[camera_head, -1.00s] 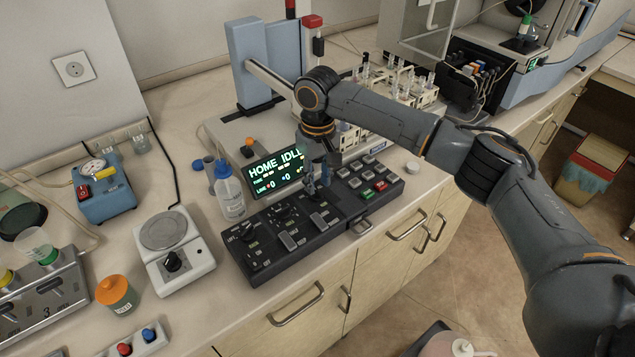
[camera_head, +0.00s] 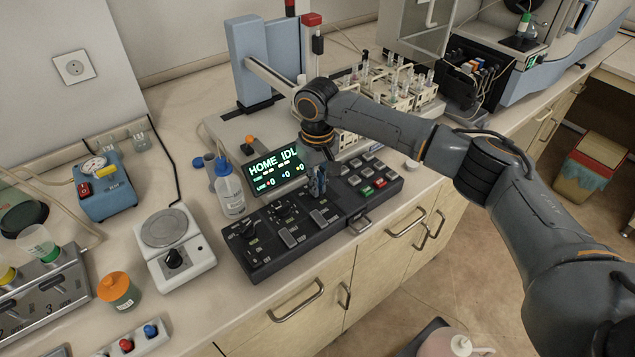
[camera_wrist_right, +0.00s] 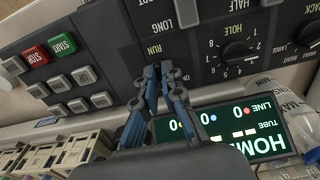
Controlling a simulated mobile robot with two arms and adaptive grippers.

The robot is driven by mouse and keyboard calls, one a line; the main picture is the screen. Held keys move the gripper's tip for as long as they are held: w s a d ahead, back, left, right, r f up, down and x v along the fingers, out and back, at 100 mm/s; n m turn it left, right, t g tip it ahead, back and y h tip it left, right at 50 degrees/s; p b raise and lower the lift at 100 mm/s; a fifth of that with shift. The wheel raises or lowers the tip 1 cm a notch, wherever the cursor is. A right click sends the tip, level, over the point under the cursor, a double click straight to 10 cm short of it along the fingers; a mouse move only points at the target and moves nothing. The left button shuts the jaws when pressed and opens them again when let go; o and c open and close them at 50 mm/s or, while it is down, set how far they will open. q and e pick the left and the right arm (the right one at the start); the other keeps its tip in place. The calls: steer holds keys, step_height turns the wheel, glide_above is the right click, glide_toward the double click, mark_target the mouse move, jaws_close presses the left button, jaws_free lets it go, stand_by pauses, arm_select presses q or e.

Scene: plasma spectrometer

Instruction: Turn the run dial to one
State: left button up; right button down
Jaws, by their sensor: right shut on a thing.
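The black control panel (camera_head: 262,268) lies on the bench in front of the robot. My right gripper (camera_head: 318,192) points down onto its middle part. In the wrist view the right gripper (camera_wrist_right: 153,76) is shut at the RUN label (camera_wrist_right: 153,50). The run dial is hidden between and under the fingers, so its pointer and number cannot be read. The lit display (camera_head: 274,176) behind it reads HOME and part of IDLE, with zeros below. It also shows upside down in the wrist view (camera_wrist_right: 220,125). My left gripper is not in view.
A HOLE dial (camera_wrist_right: 237,50) sits beside the gripper in the wrist view. Green START (camera_wrist_right: 62,45) and red STOP (camera_wrist_right: 36,55) keys are on its other side. A wash bottle (camera_head: 229,190) stands close behind the panel. A balance-like white device (camera_head: 175,257) is left of it.

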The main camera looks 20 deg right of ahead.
steer(key=shift+r+n+p, duration=0.1)
steer(key=shift+n+p, duration=0.2)
steer(key=shift+p, duration=0.1)
steer(key=n+p, duration=0.2)
steer(key=p, duration=0.1)
steer(key=shift+r+n+p, duration=0.15)
steer(key=shift+n+p, duration=0.15)
steer(key=shift+d+n+p, duration=0.1)
steer(key=shift+n+p, duration=0.6)
steer(key=shift+n, duration=0.1)
steer(key=shift+w+n+p, duration=0.1)
steer(key=shift+n+p, duration=0.6)
steer(key=shift+n, duration=0.5)
steer(key=shift+f+n+p, duration=0.25)
steer(key=shift+n+p, duration=0.25)
steer(key=shift+n, duration=0.8)
steer(key=c, duration=1.5)
jaws_free()
steer(key=shift+w, duration=0.1)
